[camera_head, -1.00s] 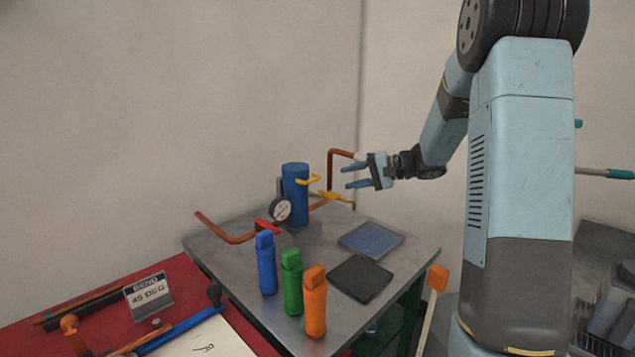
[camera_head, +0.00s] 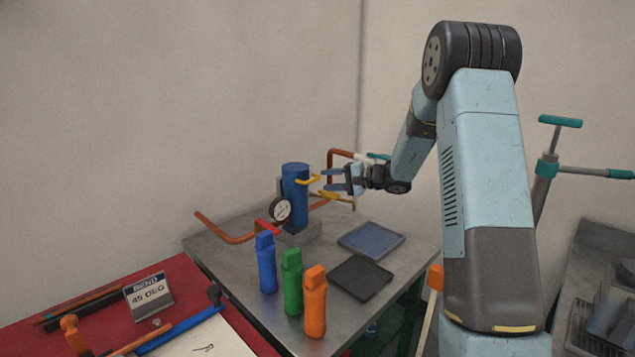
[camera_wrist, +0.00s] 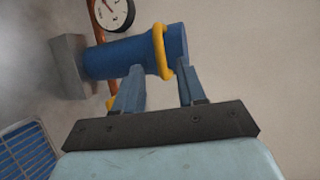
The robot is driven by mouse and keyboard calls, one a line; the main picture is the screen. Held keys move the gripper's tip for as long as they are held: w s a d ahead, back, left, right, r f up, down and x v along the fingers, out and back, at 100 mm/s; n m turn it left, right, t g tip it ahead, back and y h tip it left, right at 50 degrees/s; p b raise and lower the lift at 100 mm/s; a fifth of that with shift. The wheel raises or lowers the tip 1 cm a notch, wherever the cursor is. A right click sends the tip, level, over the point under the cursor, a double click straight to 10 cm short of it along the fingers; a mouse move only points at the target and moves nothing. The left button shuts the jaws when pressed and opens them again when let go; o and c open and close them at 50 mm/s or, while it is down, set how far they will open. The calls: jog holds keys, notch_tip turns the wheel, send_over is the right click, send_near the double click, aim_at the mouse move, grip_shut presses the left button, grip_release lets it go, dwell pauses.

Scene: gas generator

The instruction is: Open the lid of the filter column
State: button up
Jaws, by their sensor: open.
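The filter column (camera_head: 294,200) is a blue upright cylinder on a grey block on the metal table. Its lid (camera_head: 295,167) is on top, and a yellow handle (camera_head: 308,180) sticks out near it to the right. My gripper (camera_head: 328,180) is open and empty, just right of the handle at about its height. In the wrist view the column (camera_wrist: 115,60) lies sideways, with the handle (camera_wrist: 160,50) near its lid end. The fingertips of my gripper (camera_wrist: 160,76) show on either side of the handle's lower end. I cannot tell whether they touch it.
A gauge (camera_head: 281,209) sits beside the column, with copper pipes (camera_head: 225,233) and a lower yellow lever (camera_head: 340,200) close by. Blue (camera_head: 265,262), green (camera_head: 291,280) and orange (camera_head: 315,300) bottles stand in front. Two flat pads (camera_head: 371,240) lie to the right.

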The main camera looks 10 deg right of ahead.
aim_at(300, 177)
jog(key=shift+x, duration=2.3)
jog(key=shift+c, duration=0.3)
grip_shut()
